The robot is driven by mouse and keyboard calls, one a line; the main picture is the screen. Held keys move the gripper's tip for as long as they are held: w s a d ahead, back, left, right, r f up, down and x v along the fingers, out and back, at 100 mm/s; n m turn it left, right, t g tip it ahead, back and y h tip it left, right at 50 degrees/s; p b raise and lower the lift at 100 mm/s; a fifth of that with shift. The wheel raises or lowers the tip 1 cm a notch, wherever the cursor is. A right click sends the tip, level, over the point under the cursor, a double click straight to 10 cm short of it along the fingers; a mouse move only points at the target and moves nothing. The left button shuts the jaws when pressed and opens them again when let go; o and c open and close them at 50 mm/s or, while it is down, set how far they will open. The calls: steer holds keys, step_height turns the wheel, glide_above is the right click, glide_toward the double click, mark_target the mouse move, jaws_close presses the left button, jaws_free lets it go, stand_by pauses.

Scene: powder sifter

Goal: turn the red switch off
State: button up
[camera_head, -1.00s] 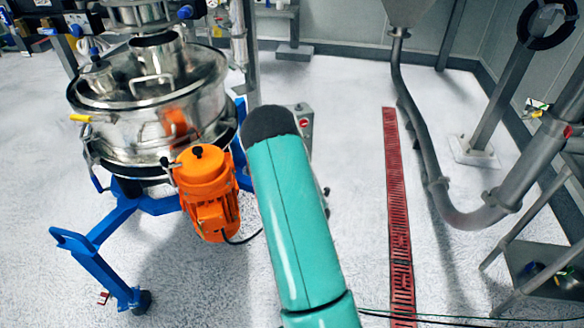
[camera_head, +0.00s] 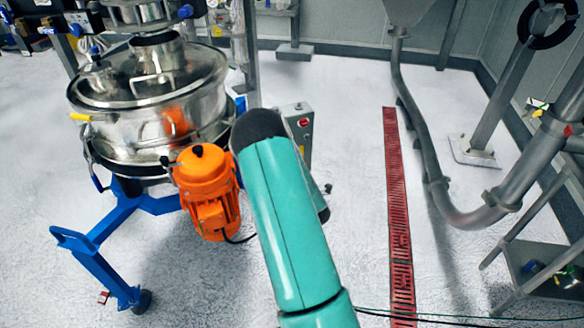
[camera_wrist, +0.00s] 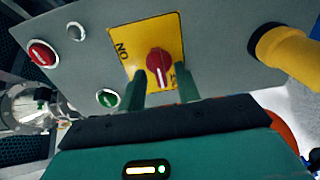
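The red switch (camera_wrist: 159,61) is a round knob on a yellow plate (camera_wrist: 136,35) in the wrist view, on the grey face of a control box (camera_wrist: 213,40). An "ON" label shows left of the knob; another label at its lower right is partly hidden by a finger. My gripper (camera_wrist: 160,77) is open, its two dark green fingers apart at the knob's lower left and lower right. I cannot tell whether they touch it. The box (camera_head: 306,137) stands behind my teal arm in the head view; my gripper is hidden there.
A red button (camera_wrist: 42,54), a green button (camera_wrist: 108,98) and a grey one (camera_wrist: 76,31) sit left of the switch. A yellow cylindrical part (camera_wrist: 285,50) juts out at right. In the head view, the steel sifter (camera_head: 150,100) with its orange motor (camera_head: 207,190) stands left.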

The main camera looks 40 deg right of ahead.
steer(key=v, duration=1.3)
steer(key=shift+s+a, duration=0.15)
steer(key=shift+s, duration=0.2)
steer(key=shift+r, duration=0.1)
